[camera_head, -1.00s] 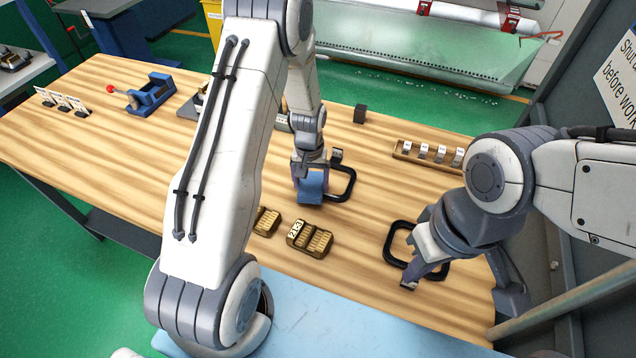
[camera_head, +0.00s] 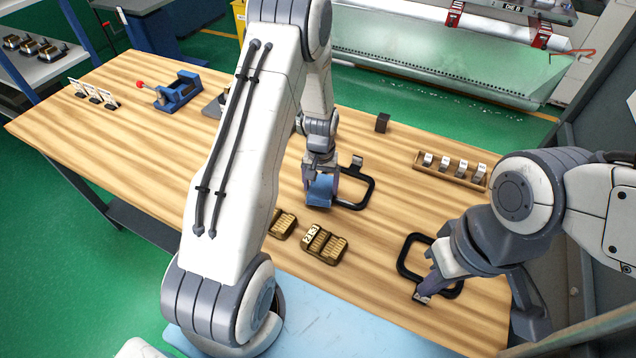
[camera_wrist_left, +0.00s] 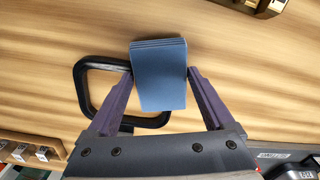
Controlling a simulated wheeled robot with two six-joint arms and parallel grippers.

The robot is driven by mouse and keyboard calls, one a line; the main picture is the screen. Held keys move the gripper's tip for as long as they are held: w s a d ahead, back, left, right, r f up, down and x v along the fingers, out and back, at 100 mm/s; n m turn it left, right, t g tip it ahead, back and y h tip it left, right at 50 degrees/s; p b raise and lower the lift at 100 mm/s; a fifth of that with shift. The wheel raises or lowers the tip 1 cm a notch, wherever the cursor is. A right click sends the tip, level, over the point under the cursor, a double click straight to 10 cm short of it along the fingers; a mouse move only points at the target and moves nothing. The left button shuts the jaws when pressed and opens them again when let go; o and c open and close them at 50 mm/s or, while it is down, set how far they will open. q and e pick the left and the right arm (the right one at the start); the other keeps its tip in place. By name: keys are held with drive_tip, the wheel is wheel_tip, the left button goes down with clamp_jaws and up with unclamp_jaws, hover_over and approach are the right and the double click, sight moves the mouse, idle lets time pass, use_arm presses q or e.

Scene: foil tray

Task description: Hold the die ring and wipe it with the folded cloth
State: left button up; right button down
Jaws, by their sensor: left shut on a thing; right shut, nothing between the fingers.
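The blue folded cloth (camera_head: 319,189) is held upright between the fingers of my left gripper (camera_head: 322,182). In the left wrist view the cloth (camera_wrist_left: 161,75) sits between the two purple fingers (camera_wrist_left: 160,90). A black rounded-square frame (camera_head: 373,191) lies just right of the cloth, partly covered; it also shows in the left wrist view (camera_wrist_left: 80,95). My right gripper (camera_head: 423,294) is shut and empty at the front of a second black frame (camera_head: 402,257). I cannot tell for certain which piece is the die ring; a small silver piece (camera_head: 357,160) stands by the first frame's back edge.
A wooden rack (camera_head: 424,172) with several silver pieces lies at the back right. Brass blocks (camera_head: 326,243) lie in the front middle, near a light blue mat (camera_head: 350,325). A black block (camera_head: 382,122) and a blue vise (camera_head: 178,90) stand behind.

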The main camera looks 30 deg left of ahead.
use_arm(q)
drive_tip(key=shift+d+r, duration=0.1)
drive_tip(key=shift+d, duration=3.95)
drive_tip(key=shift+d+f, duration=0.15)
drive_tip(key=shift+d, duration=0.6)
drive_tip(key=shift+d+f, duration=0.1)
drive_tip(key=shift+d, duration=0.65)
wheel_tip(320, 180, up, 6)
drive_tip(key=p, duration=0.4)
drive_tip(key=shift+p, duration=0.4)
